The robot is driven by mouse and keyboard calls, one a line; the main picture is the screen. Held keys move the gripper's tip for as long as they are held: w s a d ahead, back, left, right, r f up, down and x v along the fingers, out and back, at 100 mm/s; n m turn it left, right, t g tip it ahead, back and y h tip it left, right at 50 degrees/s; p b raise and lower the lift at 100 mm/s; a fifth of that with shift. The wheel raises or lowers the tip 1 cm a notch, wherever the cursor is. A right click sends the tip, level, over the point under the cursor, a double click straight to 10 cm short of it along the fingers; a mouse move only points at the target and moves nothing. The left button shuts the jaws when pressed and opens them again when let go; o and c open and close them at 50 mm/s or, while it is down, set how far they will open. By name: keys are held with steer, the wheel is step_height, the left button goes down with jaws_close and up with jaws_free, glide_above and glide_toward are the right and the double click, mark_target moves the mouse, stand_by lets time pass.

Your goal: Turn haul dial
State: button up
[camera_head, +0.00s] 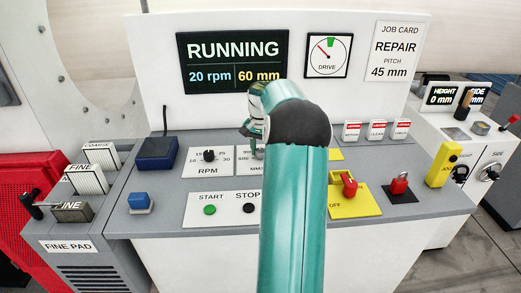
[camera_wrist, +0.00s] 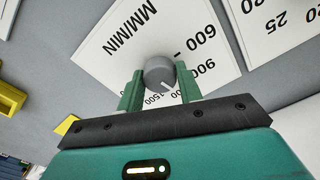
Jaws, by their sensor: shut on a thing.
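The haul dial (camera_wrist: 159,71) is a grey round knob on a white plate (camera_wrist: 118,48) marked MM/MIN, with 600, 900 and 1500 legible, in the wrist view. A white line on the knob points toward the gripper side, near 1500 and 900. My gripper (camera_wrist: 160,78) has its green fingers on both sides of the knob, shut on it. In the head view my gripper (camera_head: 251,130) is over the MM/MIN plate (camera_head: 250,168), and my arm hides the dial and most of the plate.
A display (camera_head: 233,61) reads RUNNING, 20 rpm, 60 mm. The RPM dial (camera_head: 209,156) is just left of the haul plate. START (camera_head: 210,210) and STOP (camera_head: 248,209) buttons sit in front.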

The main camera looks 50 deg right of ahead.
steer(key=n, duration=0.6)
stand_by(0.5)
steer(key=o, duration=1)
steer(key=shift+r, duration=0.1)
step_height(320, 180, up, 14)
steer(key=shift+f, duration=0.15)
